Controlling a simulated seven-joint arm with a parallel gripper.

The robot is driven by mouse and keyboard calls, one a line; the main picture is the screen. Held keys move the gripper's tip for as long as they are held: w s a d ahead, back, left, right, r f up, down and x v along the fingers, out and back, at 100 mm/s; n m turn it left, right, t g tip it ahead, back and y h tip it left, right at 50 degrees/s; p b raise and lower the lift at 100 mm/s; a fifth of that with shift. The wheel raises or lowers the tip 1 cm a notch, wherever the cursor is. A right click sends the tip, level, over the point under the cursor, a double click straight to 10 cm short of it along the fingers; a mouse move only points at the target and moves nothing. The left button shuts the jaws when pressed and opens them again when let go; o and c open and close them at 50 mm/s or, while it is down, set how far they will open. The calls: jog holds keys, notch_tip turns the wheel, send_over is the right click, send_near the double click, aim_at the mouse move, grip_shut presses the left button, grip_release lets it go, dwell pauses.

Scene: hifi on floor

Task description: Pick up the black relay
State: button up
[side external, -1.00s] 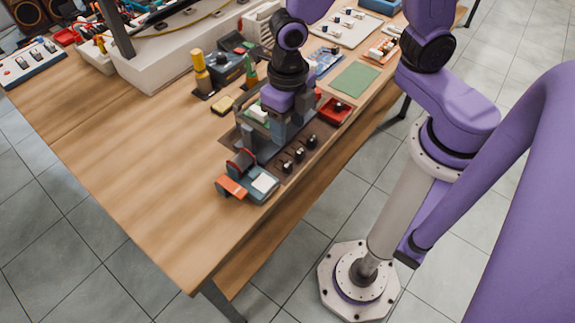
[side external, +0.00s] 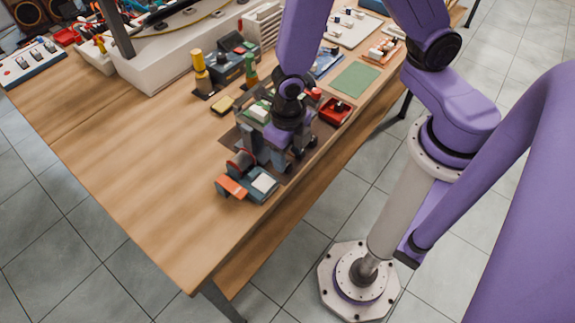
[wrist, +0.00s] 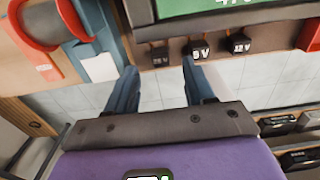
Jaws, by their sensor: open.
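Three small black blocks stand in a row along the front edge of a dark mat. In the wrist view they are a left one (wrist: 160,56), a middle one marked 5 V (wrist: 200,49) and a right one marked 12 V (wrist: 239,44). I cannot tell which is the relay. My gripper (wrist: 158,66) is open and empty, its fingertips on either side of the left block in the picture; depth and contact are unclear. In the side view my gripper (side external: 287,163) is low over the mat and hides most of the row.
A device with a green display (wrist: 215,6) stands behind the blocks. A red spool (wrist: 45,20) on a blue-grey holder (side external: 262,187) stands at the left. A red tray (side external: 336,110) and green mat (side external: 356,78) lie on the right. Bare wood (side external: 150,150) is free at left.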

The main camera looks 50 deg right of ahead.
aim_at(287, 164)
jog(key=shift+w+f, duration=0.1)
jog(key=shift+f, duration=1.6)
grip_shut()
